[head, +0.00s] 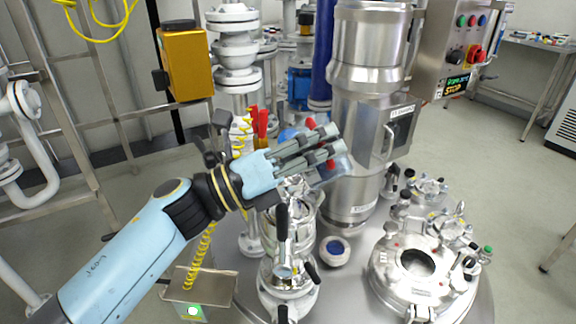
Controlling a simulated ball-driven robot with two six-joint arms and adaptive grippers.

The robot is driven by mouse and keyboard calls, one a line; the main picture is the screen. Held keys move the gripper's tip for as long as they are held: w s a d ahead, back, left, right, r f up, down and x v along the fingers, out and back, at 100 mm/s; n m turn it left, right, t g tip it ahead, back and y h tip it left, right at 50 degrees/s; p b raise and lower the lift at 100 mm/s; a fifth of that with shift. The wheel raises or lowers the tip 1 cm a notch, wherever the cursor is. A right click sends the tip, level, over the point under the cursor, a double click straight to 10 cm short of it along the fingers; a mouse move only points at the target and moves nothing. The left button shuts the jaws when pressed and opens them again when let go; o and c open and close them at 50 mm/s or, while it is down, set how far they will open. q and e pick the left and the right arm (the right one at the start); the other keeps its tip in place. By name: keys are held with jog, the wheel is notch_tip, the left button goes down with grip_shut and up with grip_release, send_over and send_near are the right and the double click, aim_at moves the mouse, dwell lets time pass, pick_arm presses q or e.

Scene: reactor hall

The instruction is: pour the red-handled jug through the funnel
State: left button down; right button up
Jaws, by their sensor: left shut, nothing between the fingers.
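My left gripper (332,141) reaches in from the left above the steel vessel tops. Its fingers are shut with nothing between them. Behind and just below the fingers shows a clear, see-through body (339,172) with red parts beside it; it looks like the red-handled jug, mostly hidden by the gripper. I cannot tell whether the fingers touch it. I cannot pick out the funnel with certainty. A round open port (416,263) shows in the steel reactor lid (385,284) at the lower right. My right gripper is out of view.
A tall steel column (352,120) stands right behind the gripper. A control box (465,45) with buttons hangs at the upper right. A small round blue-centred piece (335,250) lies between the vessels. Black-handled valve fittings (282,235) rise below the gripper. An orange box (186,65) is at the upper left.

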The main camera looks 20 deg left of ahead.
aim_at(298, 125)
pick_arm(q)
jog(key=n, duration=0.2)
jog(key=a+n+t, duration=0.1)
jog(key=n, duration=0.1)
jog(key=shift+w+a+t+y, duration=0.1)
jog(key=shift+w+t+y, duration=0.2)
jog(key=shift+w, duration=0.1)
jog(key=shift+w+a+n+t+y, duration=0.2)
jog(key=shift+n+t, duration=0.1)
jog(key=shift+n, duration=0.25)
jog(key=shift+w+a+n+t+y, duration=0.1)
jog(key=shift+a+n+t, duration=0.15)
jog(key=shift+n, duration=0.3)
jog(key=shift+f+n, duration=0.1)
jog(key=shift+n, duration=0.2)
jog(key=shift+w+a+r+n+t+y+p, duration=0.25)
jog(key=shift+w+a+r+n+t+p, duration=0.1)
jog(key=shift+a+n, duration=0.25)
jog(key=shift+w+a+r+n+t+y+p, duration=0.25)
jog(key=shift+w+a+n+p, duration=0.15)
jog(key=shift+n, duration=0.2)
jog(key=shift+a+f, duration=0.1)
jog(key=shift+a, duration=0.15)
jog(key=shift+s+a+n, duration=0.1)
jog(key=shift+n, duration=0.2)
jog(key=shift+s+a+t+y, duration=0.15)
jog(key=shift+t+y, duration=0.1)
jog(key=shift+y, duration=0.05)
